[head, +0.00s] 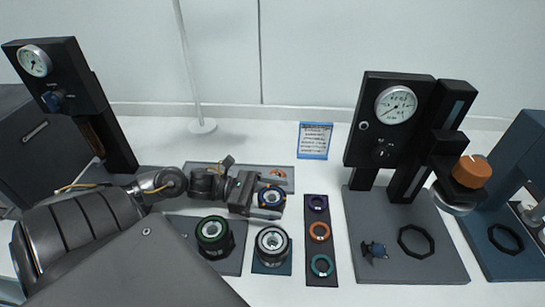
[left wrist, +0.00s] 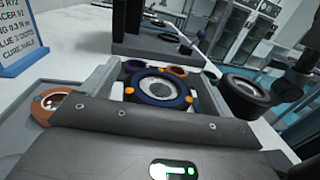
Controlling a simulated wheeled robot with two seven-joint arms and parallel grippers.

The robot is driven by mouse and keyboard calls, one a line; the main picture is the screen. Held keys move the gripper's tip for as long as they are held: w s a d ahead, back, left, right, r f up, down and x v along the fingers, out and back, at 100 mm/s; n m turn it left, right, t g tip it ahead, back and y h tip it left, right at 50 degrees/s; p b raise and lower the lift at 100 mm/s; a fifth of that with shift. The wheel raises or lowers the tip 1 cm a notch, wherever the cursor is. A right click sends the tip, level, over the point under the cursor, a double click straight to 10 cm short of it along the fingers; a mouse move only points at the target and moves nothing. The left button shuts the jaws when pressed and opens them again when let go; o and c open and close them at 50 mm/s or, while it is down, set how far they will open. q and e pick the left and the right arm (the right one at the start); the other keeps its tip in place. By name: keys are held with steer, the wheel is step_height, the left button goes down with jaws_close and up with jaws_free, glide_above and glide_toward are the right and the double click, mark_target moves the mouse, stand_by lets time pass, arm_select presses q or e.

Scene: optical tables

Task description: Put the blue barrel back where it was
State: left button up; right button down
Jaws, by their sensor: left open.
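The blue barrel (head: 271,198), a short cylinder with a blue rim and a pale centre, stands upright in the middle of the head view. My left gripper (head: 267,197) reaches in from the left with its fingers open on either side of it. In the left wrist view the blue barrel (left wrist: 157,88) shows orange dots on its rim and sits between the open fingers (left wrist: 157,92). I cannot tell whether a finger touches it, and its base is hidden. My right gripper is not in view.
A green-ringed barrel (head: 213,237) and a black barrel (head: 272,244) stand in front. A dark tray (head: 320,269) with purple, orange and teal rings lies to the right. A gauge stand (head: 376,108) rises further right. A blue-framed sign (head: 315,140) stands behind.

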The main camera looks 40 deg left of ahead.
mark_target(260, 194)
arm_select(q)
steer(key=shift+r, duration=0.2)
steer(key=v, duration=0.3)
steer(key=shift+s+a+f, duration=0.15)
steer(key=shift+a+f, duration=0.1)
steer(key=shift+f, duration=0.05)
steer(key=b+v, duration=0.1)
steer(key=v, duration=0.6)
steer(key=shift+r, duration=0.1)
steer(key=shift+v, duration=0.75)
steer(key=shift+r, duration=0.1)
